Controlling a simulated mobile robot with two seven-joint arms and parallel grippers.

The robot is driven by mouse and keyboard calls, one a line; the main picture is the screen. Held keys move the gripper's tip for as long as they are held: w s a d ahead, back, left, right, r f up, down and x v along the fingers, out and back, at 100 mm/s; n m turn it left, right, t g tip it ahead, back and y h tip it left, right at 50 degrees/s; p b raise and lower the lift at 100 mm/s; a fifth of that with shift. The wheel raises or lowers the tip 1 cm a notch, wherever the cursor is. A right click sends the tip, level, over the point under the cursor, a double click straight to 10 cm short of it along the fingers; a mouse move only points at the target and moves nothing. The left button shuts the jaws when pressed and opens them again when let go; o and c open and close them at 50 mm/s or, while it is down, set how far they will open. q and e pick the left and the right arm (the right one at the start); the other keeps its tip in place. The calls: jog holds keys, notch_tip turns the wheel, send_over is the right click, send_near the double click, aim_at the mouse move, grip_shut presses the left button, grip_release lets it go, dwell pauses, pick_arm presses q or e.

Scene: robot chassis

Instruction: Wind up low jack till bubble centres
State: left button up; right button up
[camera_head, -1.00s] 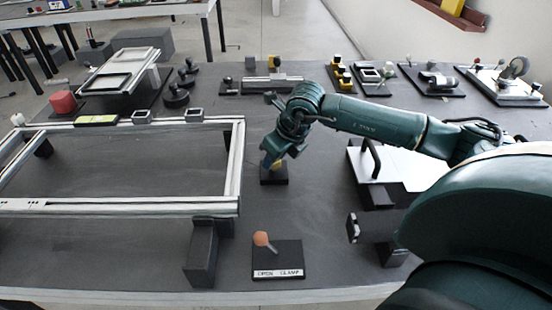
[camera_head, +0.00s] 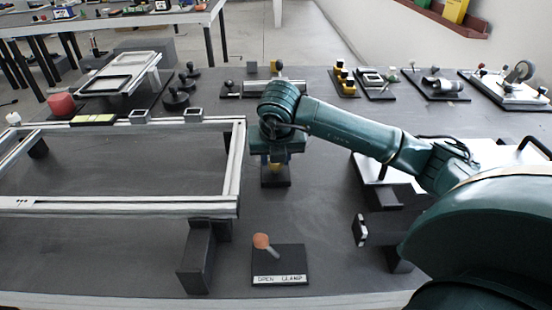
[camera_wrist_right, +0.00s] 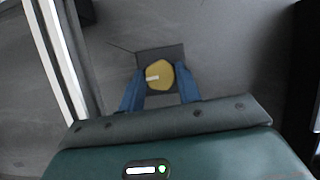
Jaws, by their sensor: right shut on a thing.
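My right gripper (camera_wrist_right: 160,87) has its blue fingers on either side of a yellow knob (camera_wrist_right: 159,75) with a white mark, shut on it. The knob stands on a small black base (camera_head: 276,182), just right of the metal frame (camera_head: 240,165). In the head view my wrist hides most of the knob. A yellow-green level strip (camera_head: 93,119) lies on the frame's far rail; its bubble is too small to make out. My left gripper is not in view.
A black post (camera_head: 197,258) stands under the frame's near right corner. Several small fixtures line the back of the table.

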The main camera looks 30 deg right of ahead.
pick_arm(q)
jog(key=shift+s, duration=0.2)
pick_arm(e)
jog(key=shift+m, duration=0.3)
jog(key=o, duration=1)
jog(key=shift+c, duration=0.2)
pick_arm(q)
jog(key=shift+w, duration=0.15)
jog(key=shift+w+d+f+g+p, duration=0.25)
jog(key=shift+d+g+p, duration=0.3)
jog(key=shift+p, duration=0.5)
pick_arm(e)
jog(key=v, duration=1.3)
jog(key=shift+a, duration=0.15)
